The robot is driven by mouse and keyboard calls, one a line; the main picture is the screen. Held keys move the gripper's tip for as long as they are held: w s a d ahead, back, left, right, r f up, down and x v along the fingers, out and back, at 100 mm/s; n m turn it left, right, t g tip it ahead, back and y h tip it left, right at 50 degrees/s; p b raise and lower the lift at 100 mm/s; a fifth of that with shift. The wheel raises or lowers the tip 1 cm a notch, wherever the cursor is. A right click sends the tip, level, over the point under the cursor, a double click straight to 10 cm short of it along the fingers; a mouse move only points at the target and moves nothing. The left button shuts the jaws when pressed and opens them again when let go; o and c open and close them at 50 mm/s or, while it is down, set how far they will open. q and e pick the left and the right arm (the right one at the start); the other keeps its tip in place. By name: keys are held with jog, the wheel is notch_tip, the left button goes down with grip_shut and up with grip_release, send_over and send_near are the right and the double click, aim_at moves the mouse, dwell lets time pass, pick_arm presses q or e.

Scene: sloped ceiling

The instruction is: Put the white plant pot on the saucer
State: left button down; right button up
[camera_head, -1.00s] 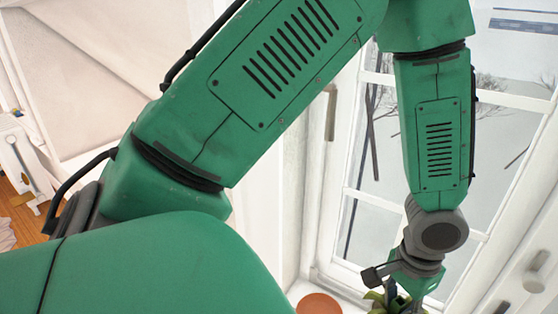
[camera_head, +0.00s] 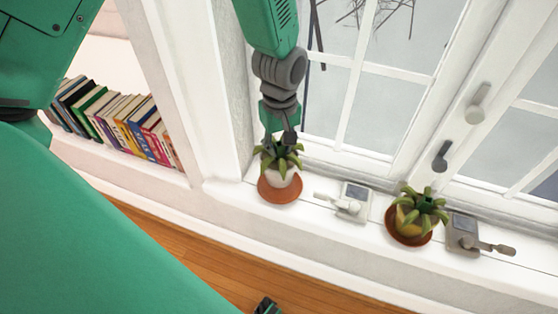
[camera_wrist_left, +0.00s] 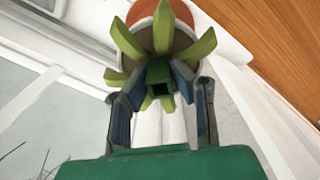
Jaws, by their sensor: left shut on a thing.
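The white plant pot (camera_head: 281,179) with spiky green leaves is over the round terracotta saucer (camera_head: 279,195) on the left part of the window sill. It looks upright, and I cannot tell whether its base touches the saucer. My left gripper (camera_head: 279,146) comes down from above and is shut on the potted plant. In the left wrist view, the gripper's fingers (camera_wrist_left: 162,98) lie on either side of the plant, and its leaves hide much of the pot. The saucer's edge (camera_wrist_left: 143,10) shows beyond the leaves.
A yellowish potted plant (camera_head: 408,219) stands on another terracotta saucer to the right. Window latches (camera_head: 351,202) (camera_head: 468,236) are fixed on the sill. The window frame is close behind my left gripper. A row of books (camera_head: 120,120) stands at the left.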

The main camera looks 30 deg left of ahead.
aim_at(281, 159)
pick_arm(q)
jog(key=shift+d+f, duration=0.3)
jog(key=shift+f, duration=0.15)
notch_tip(281, 159, down, 3)
jog(key=shift+a+f+b, duration=0.1)
jog(key=shift+a+b, duration=0.05)
jog(key=shift+b, duration=0.4)
jog(key=shift+a, duration=0.2)
jog(key=c, duration=1.4)
grip_release()
jog(key=shift+d, duration=0.2)
pick_arm(e)
jog(key=shift+d+f, duration=0.25)
jog(key=shift+f, duration=0.35)
pick_arm(q)
jog(key=shift+d, duration=0.1)
